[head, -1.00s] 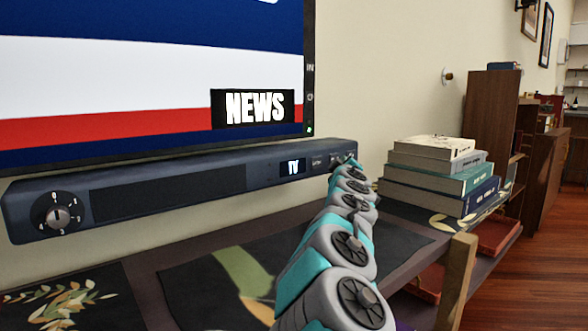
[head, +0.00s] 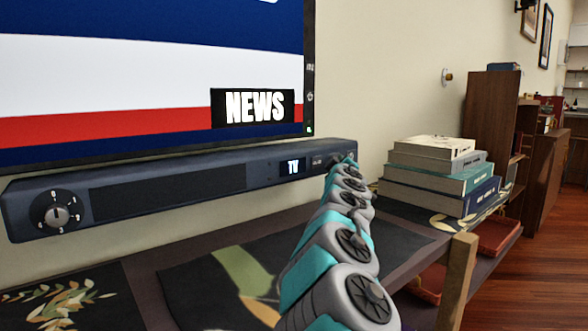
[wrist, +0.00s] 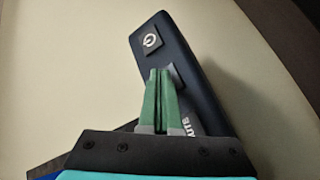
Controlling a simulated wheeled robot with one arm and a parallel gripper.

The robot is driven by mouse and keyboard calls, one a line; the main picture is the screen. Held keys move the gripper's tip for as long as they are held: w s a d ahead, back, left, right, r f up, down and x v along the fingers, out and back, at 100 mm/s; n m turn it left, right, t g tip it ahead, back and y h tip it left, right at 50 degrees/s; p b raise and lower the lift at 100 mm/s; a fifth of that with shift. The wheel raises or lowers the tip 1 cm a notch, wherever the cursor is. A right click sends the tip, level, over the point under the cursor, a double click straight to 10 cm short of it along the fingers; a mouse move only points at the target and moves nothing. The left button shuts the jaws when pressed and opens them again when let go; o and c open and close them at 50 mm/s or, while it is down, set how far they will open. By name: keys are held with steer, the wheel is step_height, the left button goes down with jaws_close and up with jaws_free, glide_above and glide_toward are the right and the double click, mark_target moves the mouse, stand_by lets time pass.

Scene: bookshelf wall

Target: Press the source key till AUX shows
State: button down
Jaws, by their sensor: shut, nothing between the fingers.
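The dark blue soundbar (head: 165,185) hangs below the television. A small label or key (head: 318,161) sits right of the display, too small to read. My gripper's end is at the bar's right end in the head view, with its fingers hidden or too small to make out. In the wrist view my gripper (wrist: 159,72) shows two green fingers shut together and empty. Their tips are at a dark key (wrist: 175,76) below the power key (wrist: 150,41); I cannot tell whether they touch it. White lettering (wrist: 187,126) is partly hidden by the fingers.
The television (head: 150,75) shows a "NEWS" caption above the bar. A round dial (head: 57,214) is at the bar's left end. A stack of books (head: 440,178) stands on the shelf (head: 225,224) right of my arm. A wooden post (head: 457,280) rises at the front right.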

stand_by(0.3)
steer(key=shift+s+d, duration=0.35)
steer(key=shift+s, duration=0.2)
steer(key=shift+s+d+p, duration=0.3)
steer(key=shift+s+d, duration=0.6)
steer(key=shift+s, duration=0.3)
steer(key=shift+s+d+p, duration=0.25)
steer(key=shift+s+d, duration=0.6)
steer(key=shift+s, duration=0.3)
steer(key=shift+d, duration=0.1)
